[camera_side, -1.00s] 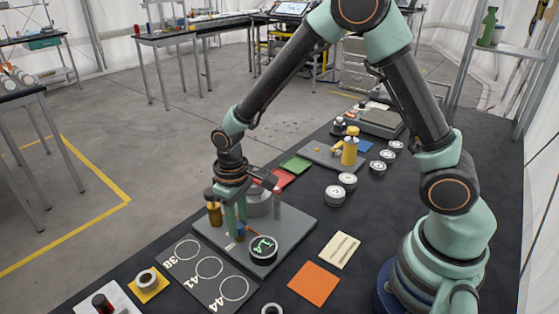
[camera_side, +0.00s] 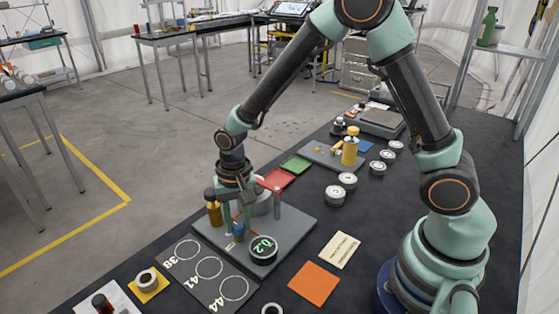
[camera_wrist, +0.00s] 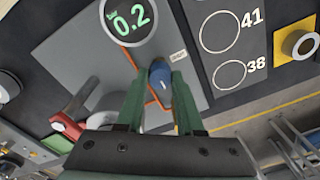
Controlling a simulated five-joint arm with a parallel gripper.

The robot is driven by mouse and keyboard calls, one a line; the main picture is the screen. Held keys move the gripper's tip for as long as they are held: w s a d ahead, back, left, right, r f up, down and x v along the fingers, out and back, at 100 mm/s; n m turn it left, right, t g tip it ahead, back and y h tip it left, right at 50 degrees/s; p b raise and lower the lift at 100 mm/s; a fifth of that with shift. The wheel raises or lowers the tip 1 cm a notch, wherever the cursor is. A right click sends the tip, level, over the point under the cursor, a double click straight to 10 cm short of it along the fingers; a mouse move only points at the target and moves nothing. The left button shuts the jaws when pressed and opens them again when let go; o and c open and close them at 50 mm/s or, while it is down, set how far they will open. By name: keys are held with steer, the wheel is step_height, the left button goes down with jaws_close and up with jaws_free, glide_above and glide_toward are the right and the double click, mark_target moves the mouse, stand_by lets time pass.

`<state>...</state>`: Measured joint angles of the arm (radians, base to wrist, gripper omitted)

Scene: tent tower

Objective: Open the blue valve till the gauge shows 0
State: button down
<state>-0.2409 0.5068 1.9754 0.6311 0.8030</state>
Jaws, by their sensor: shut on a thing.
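The blue valve (camera_wrist: 160,80) sits on an orange pipe on a grey plate (camera_side: 290,222). My gripper (camera_wrist: 158,92) is shut on the valve's blue handle, with one green finger on each side of it. In the side view my gripper (camera_side: 238,228) stands over the plate and the blue valve (camera_side: 238,231) shows low between the fingers, partly hidden. The round black gauge (camera_side: 263,250) beside it reads 0.2 in green; it also shows in the wrist view (camera_wrist: 129,20) with the same reading.
A dark board with white rings (camera_side: 209,268) lies in front. An orange square (camera_side: 314,284) lies to the right.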

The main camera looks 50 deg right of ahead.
mark_target(240, 225)
steer(key=shift+w+d+r+m, duration=0.1)
steer(key=shift+m, duration=0.2)
steer(key=c, duration=0.5)
jaws_free()
steer(key=shift+c, duration=0.2)
step_height(240, 225, up, 12)
steer(key=shift+s, duration=0.25)
steer(key=s+d+r+n+t, duration=0.5)
steer(key=s+d+r+n, duration=0.2)
steer(key=s+d+r, duration=0.1)
steer(key=shift+s+d+r, duration=0.4)
steer(key=shift+s+d, duration=0.2)
steer(key=shift+s, duration=0.25)
